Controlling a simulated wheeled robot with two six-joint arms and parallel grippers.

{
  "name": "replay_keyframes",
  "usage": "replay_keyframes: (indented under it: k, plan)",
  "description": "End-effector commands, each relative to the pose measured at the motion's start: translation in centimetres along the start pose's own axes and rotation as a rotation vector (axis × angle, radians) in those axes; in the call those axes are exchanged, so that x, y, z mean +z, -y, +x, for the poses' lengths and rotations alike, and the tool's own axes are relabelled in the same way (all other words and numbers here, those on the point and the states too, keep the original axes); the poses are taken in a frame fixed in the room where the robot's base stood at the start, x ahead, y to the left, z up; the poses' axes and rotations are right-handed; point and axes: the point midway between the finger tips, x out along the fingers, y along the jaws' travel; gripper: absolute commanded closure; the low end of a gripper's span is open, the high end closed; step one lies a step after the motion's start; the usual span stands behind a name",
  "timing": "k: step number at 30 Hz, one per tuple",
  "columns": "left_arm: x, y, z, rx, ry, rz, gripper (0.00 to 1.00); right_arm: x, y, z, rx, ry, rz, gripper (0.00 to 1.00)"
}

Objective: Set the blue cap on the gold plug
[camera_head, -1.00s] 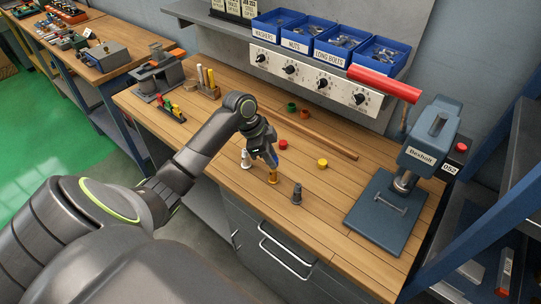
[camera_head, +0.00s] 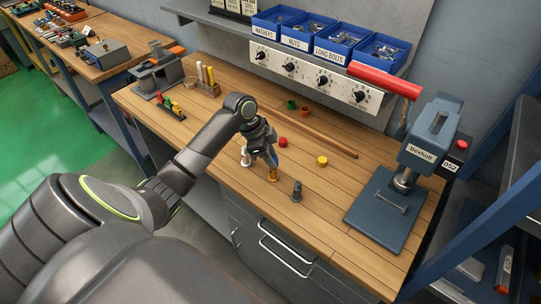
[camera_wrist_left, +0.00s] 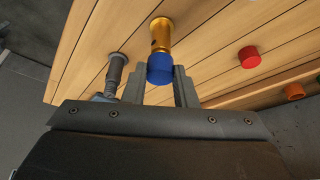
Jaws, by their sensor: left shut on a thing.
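My left gripper (camera_head: 272,160) is shut on the blue cap (camera_wrist_left: 160,69), which sits between its two fingers. The gold plug (camera_head: 272,175) stands upright near the front edge of the wooden bench top. The cap is directly over the plug's upper end. In the left wrist view the gold plug (camera_wrist_left: 161,36) runs away from the camera behind the cap, in line with it. The cap hides the plug's top, so I cannot tell if they touch or how far the cap is seated. My right gripper is not in view.
A silver plug (camera_head: 246,158) and a dark grey plug (camera_head: 297,191) stand on either side. A red cap (camera_head: 283,142), a yellow cap (camera_head: 322,161) and a green cap (camera_head: 291,106) lie farther back. A blue-grey press (camera_head: 385,215) stands at the right. Bench space between is clear.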

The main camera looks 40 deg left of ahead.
Motion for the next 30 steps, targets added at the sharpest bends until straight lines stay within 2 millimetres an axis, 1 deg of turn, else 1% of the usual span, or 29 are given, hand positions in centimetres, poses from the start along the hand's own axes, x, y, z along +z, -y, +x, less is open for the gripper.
replay_keyframes:
  k: [3, 12, 13, 18, 19, 24, 25, 29, 30]
  plan:
    - [-0.01, -0.01, -0.02, 0.001, 0.000, -0.001, 0.96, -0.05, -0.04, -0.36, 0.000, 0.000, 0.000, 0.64]
    - [0.03, 0.00, 0.07, 0.000, 0.000, 0.000, 0.96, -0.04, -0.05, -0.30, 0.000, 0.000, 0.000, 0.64]
    - [0.03, 0.00, 0.06, 0.000, 0.000, 0.000, 0.74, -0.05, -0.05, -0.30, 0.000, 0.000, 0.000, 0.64]
    - [0.03, 0.00, 0.05, 0.000, 0.000, 0.000, 0.51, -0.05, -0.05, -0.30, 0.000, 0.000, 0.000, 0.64]
    - [0.03, 0.00, 0.05, 0.000, 0.000, 0.000, 0.49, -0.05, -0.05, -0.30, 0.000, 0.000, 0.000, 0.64]
    - [0.03, 0.01, 0.04, 0.000, 0.000, 0.000, 0.49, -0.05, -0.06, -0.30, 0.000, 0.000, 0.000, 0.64]
    - [0.03, 0.00, 0.05, 0.000, 0.000, 0.000, 0.47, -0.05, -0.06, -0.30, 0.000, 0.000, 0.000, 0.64]
    - [0.03, 0.01, 0.04, 0.000, 0.000, 0.000, 0.30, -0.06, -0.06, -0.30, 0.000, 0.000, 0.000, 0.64]
    - [0.03, 0.01, 0.04, 0.000, 0.000, 0.000, 0.28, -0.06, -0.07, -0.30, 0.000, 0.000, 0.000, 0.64]
